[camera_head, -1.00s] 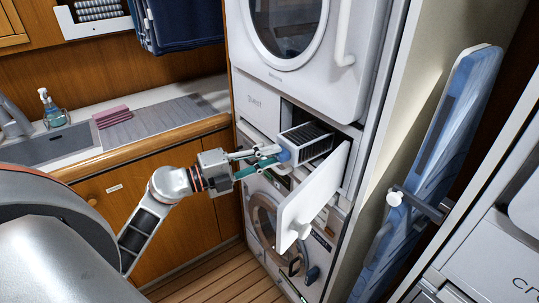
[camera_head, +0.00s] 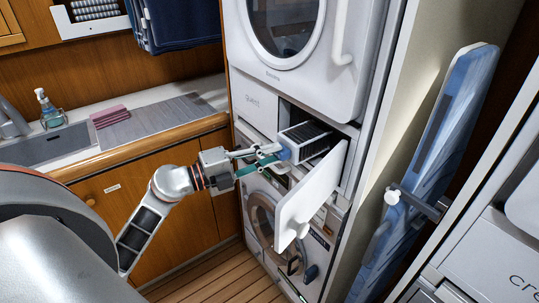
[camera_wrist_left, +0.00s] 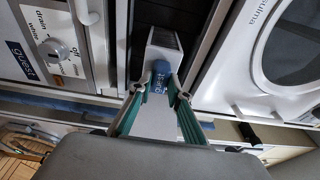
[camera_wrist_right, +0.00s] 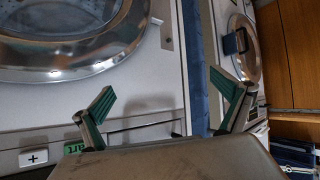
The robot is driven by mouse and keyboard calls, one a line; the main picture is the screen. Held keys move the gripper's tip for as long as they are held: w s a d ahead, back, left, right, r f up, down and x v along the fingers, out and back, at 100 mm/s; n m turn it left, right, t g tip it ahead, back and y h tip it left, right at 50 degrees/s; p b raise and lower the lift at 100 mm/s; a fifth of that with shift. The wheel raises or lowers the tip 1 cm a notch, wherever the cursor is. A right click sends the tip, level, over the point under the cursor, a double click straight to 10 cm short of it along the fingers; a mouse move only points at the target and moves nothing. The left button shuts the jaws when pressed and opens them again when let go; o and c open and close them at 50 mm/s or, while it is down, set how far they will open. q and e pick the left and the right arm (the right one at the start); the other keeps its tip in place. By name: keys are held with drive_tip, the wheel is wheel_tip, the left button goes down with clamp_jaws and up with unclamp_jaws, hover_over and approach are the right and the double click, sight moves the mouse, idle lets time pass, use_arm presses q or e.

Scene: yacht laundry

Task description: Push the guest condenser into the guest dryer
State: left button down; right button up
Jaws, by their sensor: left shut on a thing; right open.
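The guest condenser (camera_head: 310,139), a pale box with dark fins, sits partway in the open slot below the guest dryer's (camera_head: 300,62) round door and sticks out at the front. My left gripper (camera_head: 272,158) is shut on its blue handle (camera_head: 285,154). In the left wrist view the condenser (camera_wrist_left: 165,39) points into a dark slot, with the blue handle (camera_wrist_left: 160,74) between the fingertips. The condenser's inner end is hidden. My right gripper shows only in the right wrist view (camera_wrist_right: 162,100), open and empty, facing a white machine front.
An open white flap (camera_head: 312,197) stands out just right of the condenser, close to it. A washer (camera_head: 265,220) is below. A blue ironing board (camera_head: 425,170) leans at the right. A counter with a sink (camera_head: 45,147) lies at the left.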

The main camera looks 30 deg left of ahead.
sight(288, 147)
use_arm(q)
drive_tip(key=shift+w+a+x, duration=0.1)
drive_tip(key=shift+a+x, duration=0.05)
drive_tip(key=shift+x, duration=0.75)
drive_tip(key=shift+w+a+x, duration=0.1)
drive_tip(key=shift+a+x, duration=0.05)
drive_tip(key=shift+x, duration=0.8)
drive_tip(key=shift+w+a+x, duration=0.1)
drive_tip(key=shift+a+x, duration=0.05)
drive_tip(key=shift+x, duration=0.75)
idle(5.2)
